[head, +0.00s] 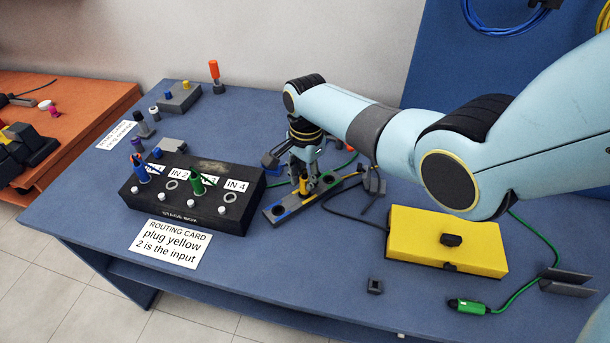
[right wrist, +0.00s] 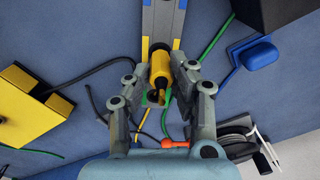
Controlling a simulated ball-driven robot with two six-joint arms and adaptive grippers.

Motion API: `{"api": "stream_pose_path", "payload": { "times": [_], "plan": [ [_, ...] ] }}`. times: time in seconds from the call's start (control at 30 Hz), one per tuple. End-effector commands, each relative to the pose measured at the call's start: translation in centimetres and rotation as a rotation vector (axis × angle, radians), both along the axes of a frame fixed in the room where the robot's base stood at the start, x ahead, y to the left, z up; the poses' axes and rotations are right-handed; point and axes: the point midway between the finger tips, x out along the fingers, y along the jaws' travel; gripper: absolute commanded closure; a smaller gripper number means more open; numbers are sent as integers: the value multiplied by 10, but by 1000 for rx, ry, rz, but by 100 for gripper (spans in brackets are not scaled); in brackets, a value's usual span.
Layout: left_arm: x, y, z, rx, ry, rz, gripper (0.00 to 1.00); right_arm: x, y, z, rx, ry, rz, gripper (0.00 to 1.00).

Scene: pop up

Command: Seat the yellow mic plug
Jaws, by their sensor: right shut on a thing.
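The yellow mic plug (right wrist: 161,66) is between the fingers of my right gripper (right wrist: 161,88) in the right wrist view, and the gripper is shut on it. In the head view the yellow plug (head: 304,187) shows below the gripper (head: 304,176), upright at the grey holder strip (head: 275,213). I cannot tell whether its lower end is in the strip or just above it. The black stage box (head: 185,214) lies to the left. A blue plug (head: 140,170) stands at its left end and a green plug (head: 197,182) at IN 3. The IN 2 ring (head: 171,184) is uncovered.
The routing card (head: 172,243) reads "plug yellow, 2 is the input". A yellow box (head: 420,244), a green cable plug (head: 468,306) and a small dark block (head: 375,287) lie at right and front. Loose cables run by the strip. The front middle table is mostly clear.

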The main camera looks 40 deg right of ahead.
Motion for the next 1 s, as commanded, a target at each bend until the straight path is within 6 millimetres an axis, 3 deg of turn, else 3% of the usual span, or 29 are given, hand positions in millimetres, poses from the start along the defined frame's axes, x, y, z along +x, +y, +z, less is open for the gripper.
{"api": "stream_pose_path", "payload": {
  "times": [0.43,0.47,0.67,1.0],
  "plan": [
    [0,0,-8,0,0,0,60,0,0,-11,0,0,0,100],
    [0,0,-8,0,0,0,60,0,0,-11,0,0,0,77],
    [0,0,-8,0,1,0,60,0,0,-11,0,0,0,51],
    [-1,2,-8,2,2,0,60,0,0,-7,0,-1,0,51]
  ]
}}
